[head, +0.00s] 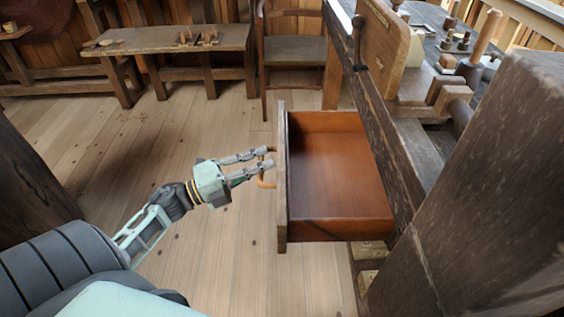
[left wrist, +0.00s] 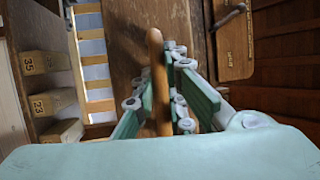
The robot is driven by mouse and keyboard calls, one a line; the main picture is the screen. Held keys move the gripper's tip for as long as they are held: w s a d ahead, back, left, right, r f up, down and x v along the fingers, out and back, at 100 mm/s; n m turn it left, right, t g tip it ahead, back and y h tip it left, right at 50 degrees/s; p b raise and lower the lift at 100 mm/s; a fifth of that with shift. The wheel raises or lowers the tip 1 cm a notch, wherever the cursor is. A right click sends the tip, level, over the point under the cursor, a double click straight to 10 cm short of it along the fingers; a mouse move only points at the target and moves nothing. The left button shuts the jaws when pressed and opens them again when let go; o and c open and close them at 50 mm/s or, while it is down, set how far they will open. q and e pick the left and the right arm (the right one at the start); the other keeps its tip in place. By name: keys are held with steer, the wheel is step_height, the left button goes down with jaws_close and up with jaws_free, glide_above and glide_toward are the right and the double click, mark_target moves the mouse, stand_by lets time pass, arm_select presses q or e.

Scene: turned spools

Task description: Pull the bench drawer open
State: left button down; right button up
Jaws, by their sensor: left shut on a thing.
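The bench drawer (head: 340,165) stands pulled out from the right-hand workbench (head: 385,125), and its reddish-brown inside is empty. Its wooden front (head: 282,190) faces left and carries a light wooden handle (head: 266,183). My left gripper (head: 266,163) is at the handle, shut on it. In the left wrist view the handle (left wrist: 155,70) runs upright between the fingers (left wrist: 158,105). My right gripper shows in neither view.
A low bench (head: 170,40) and a wooden chair (head: 295,50) stand at the back. A large dark post (head: 470,200) fills the right foreground. The plank floor (head: 150,130) left of the drawer is clear. Numbered wooden blocks (left wrist: 45,62) show in the left wrist view.

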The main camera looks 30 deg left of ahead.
arm_select(q)
steer(key=shift+s+a+f, duration=0.1)
steer(key=shift+s+a, duration=0.2)
steer(key=shift+a, duration=0.1)
steer(key=c, duration=1.8)
jaws_free()
steer(key=shift+o, duration=0.2)
steer(key=v, duration=1.2)
